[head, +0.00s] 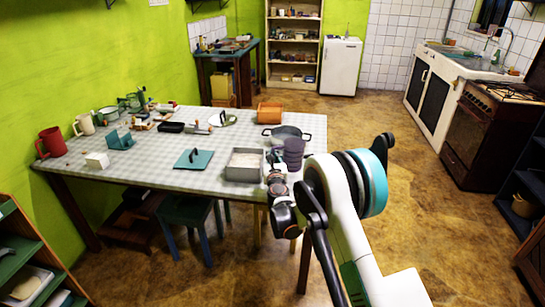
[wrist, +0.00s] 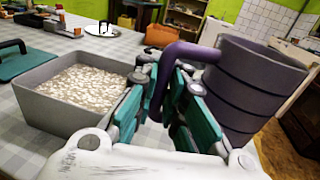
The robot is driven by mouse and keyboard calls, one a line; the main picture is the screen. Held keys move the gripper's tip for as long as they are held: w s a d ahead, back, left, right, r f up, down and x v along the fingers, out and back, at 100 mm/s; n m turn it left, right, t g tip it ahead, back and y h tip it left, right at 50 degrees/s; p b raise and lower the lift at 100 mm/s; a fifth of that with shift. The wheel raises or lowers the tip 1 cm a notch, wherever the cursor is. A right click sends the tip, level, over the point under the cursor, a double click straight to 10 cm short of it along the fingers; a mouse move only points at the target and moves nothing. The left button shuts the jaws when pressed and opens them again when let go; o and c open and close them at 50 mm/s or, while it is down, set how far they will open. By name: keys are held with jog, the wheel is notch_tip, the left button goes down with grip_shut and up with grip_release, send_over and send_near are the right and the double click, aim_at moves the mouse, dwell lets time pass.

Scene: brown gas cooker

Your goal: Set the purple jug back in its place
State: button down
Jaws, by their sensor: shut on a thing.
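The purple jug (head: 294,153) is at the right edge of the checked table (head: 228,129) in the head view. In the wrist view the jug (wrist: 248,85) stands large at the right, roughly upright, with its handle toward my gripper. My gripper (wrist: 180,100) has its teal fingers closed around the jug's purple handle. In the head view my gripper (head: 276,165) reaches in from the right front, between the jug and a grey bin. I cannot tell whether the jug's base touches the table.
The grey bin (wrist: 40,107) with pale speckled contents is close left of my gripper. A grey pan (head: 286,131) and an orange box (head: 270,112) stand behind the jug. A teal lid (head: 194,159), a red jug (head: 51,143) and several small items are farther left. The floor right of the table is clear.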

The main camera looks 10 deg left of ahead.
jog(key=shift+y+b, duration=0.3)
jog(key=shift+b, duration=0.05)
notch_tip(320, 180, down, 2)
jog(key=shift+f+b, duration=0.15)
jog(key=shift+b, duration=0.65)
jog(key=shift+f, duration=2.05)
jog(key=shift+f, duration=0.8)
jog(key=c, duration=1.6)
grip_release()
jog(key=shift+v, duration=4.05)
